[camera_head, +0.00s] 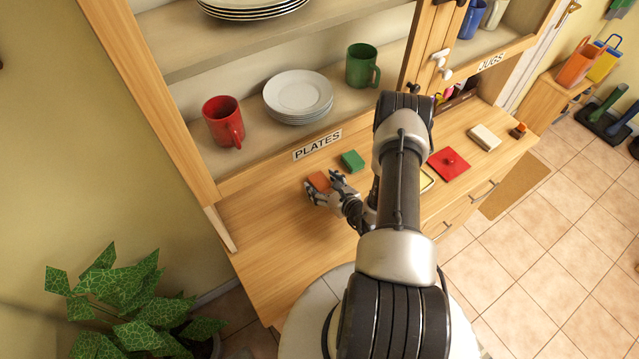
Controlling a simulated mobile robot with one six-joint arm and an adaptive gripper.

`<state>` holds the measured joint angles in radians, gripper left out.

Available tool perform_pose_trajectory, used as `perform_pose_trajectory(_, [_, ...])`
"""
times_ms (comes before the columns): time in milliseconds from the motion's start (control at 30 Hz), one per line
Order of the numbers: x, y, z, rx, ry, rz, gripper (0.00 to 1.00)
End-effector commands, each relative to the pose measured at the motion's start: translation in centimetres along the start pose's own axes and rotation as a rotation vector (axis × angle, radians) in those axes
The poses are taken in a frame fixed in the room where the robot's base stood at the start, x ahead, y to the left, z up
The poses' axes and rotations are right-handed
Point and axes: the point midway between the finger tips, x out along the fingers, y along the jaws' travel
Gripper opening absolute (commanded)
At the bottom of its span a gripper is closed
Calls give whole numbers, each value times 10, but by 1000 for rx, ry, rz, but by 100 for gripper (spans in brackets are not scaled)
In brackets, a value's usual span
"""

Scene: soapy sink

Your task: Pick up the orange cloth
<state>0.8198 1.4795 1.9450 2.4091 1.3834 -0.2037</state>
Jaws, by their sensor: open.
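The orange cloth (319,181) is a small, flat orange piece on the wooden counter (262,238), below the PLATES label. My gripper (326,187) is open at the cloth, with one finger to its left and the other to its right. The gripper hides the cloth's near part. I cannot tell whether the fingers touch the cloth.
A green block-like piece (352,160) lies close behind my gripper. A yellow piece (427,181), a red square with a knob (449,163) and a cream block (484,137) lie further right. Shelves with plates (298,93) and mugs stand behind. The counter's left is clear.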

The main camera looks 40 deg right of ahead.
Motion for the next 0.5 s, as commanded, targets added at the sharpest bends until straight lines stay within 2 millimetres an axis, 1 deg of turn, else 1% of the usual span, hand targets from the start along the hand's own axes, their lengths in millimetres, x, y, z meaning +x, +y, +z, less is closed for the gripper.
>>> perform_pose_trajectory(33, [5, 1, 0, -2, 0, 2, 69])
perform_pose_trajectory(100, [9, 0, 0, -1, 0, 1, 69])
perform_pose_trajectory(333, [9, 0, 0, 1, 0, 0, 68])
perform_pose_trajectory(500, [9, 0, 0, 0, 0, 0, 57])
